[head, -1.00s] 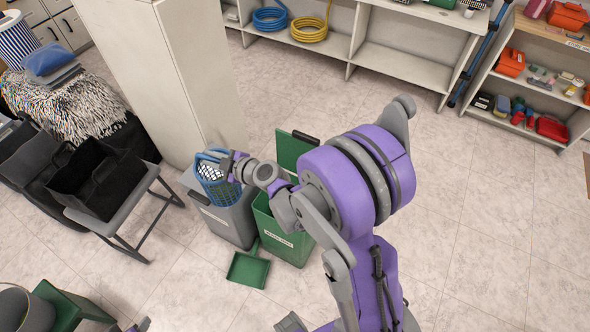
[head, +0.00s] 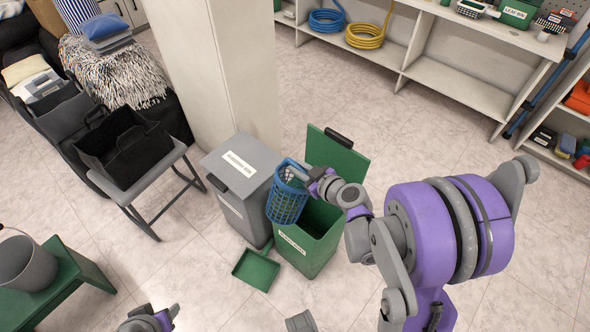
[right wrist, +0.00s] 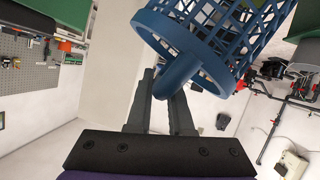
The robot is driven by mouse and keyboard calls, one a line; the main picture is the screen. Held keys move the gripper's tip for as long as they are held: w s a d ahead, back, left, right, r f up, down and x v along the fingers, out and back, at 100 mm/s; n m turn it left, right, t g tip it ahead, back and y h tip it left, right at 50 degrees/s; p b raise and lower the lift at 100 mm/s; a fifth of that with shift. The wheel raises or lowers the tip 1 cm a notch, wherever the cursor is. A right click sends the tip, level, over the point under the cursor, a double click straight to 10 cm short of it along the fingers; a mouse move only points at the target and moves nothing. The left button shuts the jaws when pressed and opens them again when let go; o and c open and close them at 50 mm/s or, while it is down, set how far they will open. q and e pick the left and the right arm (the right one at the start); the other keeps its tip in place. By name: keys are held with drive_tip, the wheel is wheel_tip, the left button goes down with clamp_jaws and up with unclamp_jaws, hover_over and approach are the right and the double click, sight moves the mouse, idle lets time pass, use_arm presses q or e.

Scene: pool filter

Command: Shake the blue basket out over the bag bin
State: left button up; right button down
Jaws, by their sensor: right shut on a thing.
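The blue lattice basket (head: 287,197) hangs roughly upright from my right gripper (head: 301,176). In the right wrist view its blue handle (right wrist: 181,72) is between the shut fingers (right wrist: 165,80), and the basket's lattice (right wrist: 225,35) fills the top. In the head view the basket overlaps the right edge of a shut grey bin (head: 228,205) and the left side of an open green bin (head: 302,248). The green bin's lid (head: 336,158) is raised behind it. The bin labels are too small to read surely. The basket's contents cannot be made out. My left gripper (head: 150,318) shows only partly at the bottom edge.
A green dustpan-like tray (head: 256,270) lies on the floor before the bins. A tall pale cabinet (head: 215,75) stands behind. A grey stand with a black caddy (head: 122,150) is left, a green stool with a bucket (head: 25,262) front left. Floor right of the green bin is clear.

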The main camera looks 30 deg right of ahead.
drive_tip(key=d+f+m+y+b, duration=0.2)
drive_tip(key=f, duration=0.1)
drive_tip(key=f+m+g+b, duration=0.1)
drive_tip(key=f+m, duration=0.1)
drive_tip(key=shift+w+d+y+b, duration=0.35)
drive_tip(key=shift+w+d+y, duration=0.05)
drive_tip(key=d+f+m+y+b, duration=0.2)
drive_tip(key=f+m+y+b, duration=0.1)
drive_tip(key=f+m+b, duration=0.2)
drive_tip(key=w+d+f+m+t+y+b, duration=0.1)
drive_tip(key=d+f+m+y+b, duration=0.1)
drive_tip(key=f+m+b, duration=0.3)
drive_tip(key=shift+w+d+f+m+y+b, duration=0.2)
drive_tip(key=shift+d+f+m+y+b, duration=0.2)
drive_tip(key=shift+f+b, duration=0.95)
drive_tip(key=shift+r, duration=0.15)
